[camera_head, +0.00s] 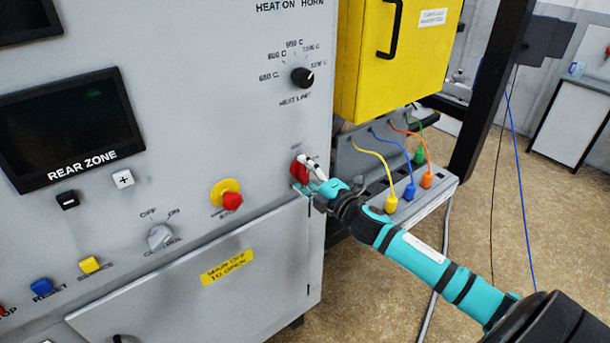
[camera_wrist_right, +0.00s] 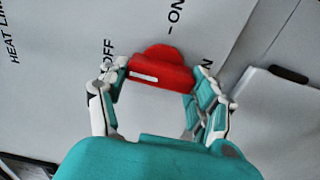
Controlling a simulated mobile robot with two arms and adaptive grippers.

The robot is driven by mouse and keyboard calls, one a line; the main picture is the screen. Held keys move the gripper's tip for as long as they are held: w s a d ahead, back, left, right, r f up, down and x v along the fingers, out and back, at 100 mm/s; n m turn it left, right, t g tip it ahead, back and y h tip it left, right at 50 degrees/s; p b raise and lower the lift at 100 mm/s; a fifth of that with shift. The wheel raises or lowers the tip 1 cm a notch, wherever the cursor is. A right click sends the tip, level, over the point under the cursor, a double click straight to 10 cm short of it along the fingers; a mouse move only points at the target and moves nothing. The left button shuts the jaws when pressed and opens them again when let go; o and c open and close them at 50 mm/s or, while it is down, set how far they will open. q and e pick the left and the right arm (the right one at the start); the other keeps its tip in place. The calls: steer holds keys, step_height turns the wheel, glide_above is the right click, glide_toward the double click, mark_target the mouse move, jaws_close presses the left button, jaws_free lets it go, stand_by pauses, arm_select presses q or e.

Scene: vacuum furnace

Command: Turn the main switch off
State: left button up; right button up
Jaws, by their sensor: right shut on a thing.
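The main switch is a red rotary handle (camera_head: 298,170) on the right edge of the grey control panel, above the lower door. It also shows in the right wrist view (camera_wrist_right: 160,70), with a white mark on its grip and the words OFF and ON printed beside it. My right gripper (camera_head: 311,177) is at the switch; in the right wrist view its two fingers (camera_wrist_right: 158,88) stand on either side of the red handle and are shut on it. Which label the mark points to is hard to tell. My left gripper is not in view.
A red emergency button on a yellow base (camera_head: 229,195) and a grey control knob (camera_head: 160,237) sit left of the switch. The heat limit knob (camera_head: 302,77) is above it. A yellow cabinet (camera_head: 395,60) and a ledge with coloured plugs (camera_head: 425,195) stand right of the panel.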

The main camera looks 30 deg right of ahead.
steer(key=shift+f+n, duration=0.2)
steer(key=shift+n, duration=0.1)
steer(key=o, duration=1.1)
steer(key=shift+s, duration=0.1)
steer(key=shift+o, duration=0.4)
steer(key=shift+r, duration=0.15)
steer(key=s+d, duration=0.1)
steer(key=s, duration=1.1)
